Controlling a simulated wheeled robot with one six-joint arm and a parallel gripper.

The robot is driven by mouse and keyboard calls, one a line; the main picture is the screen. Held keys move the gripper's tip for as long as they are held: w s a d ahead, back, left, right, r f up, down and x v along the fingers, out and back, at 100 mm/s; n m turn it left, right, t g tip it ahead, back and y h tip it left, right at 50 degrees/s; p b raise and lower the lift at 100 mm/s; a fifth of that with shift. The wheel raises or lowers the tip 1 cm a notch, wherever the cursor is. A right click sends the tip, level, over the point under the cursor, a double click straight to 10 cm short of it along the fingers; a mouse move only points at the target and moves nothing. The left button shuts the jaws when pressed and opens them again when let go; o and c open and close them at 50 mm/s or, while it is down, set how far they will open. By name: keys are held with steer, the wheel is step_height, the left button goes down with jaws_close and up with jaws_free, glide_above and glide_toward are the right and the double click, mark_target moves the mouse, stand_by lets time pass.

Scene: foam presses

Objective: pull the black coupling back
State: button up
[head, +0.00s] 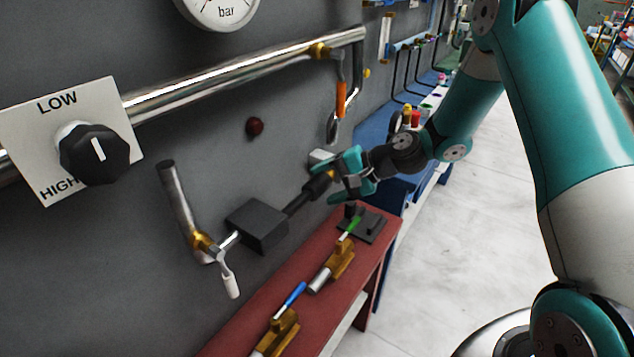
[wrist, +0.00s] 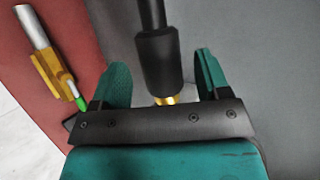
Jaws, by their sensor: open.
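The black coupling (wrist: 158,60) is a thick dark sleeve on a thinner black stem, with a brass end showing below it. In the wrist view it lies between the two teal fingers of my gripper (wrist: 162,75). A gap shows on both sides, so the fingers appear not to touch it. In the head view the coupling (head: 317,186) sticks out from a dark block (head: 257,225) on the wall, and my gripper (head: 347,177) is open at its outer end. The fingers hide part of that end.
A red bench (head: 375,265) below carries brass valves with a green handle (head: 350,226) and a blue handle (head: 292,296). A steel pipe (head: 225,74) and a LOW/HIGH knob (head: 95,153) are on the wall. The floor (head: 475,235) at right is clear.

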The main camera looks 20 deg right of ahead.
steer(key=shift+x, duration=1.5)
steer(key=shift+c, duration=0.4)
steer(key=c, duration=1.2)
steer(key=shift+s+a, duration=0.65)
steer(key=shift+a, duration=0.2)
steer(key=shift+s+a, duration=0.7)
steer(key=shift+a, duration=0.2)
steer(key=o, duration=1.3)
steer(key=shift+a, duration=0.15)
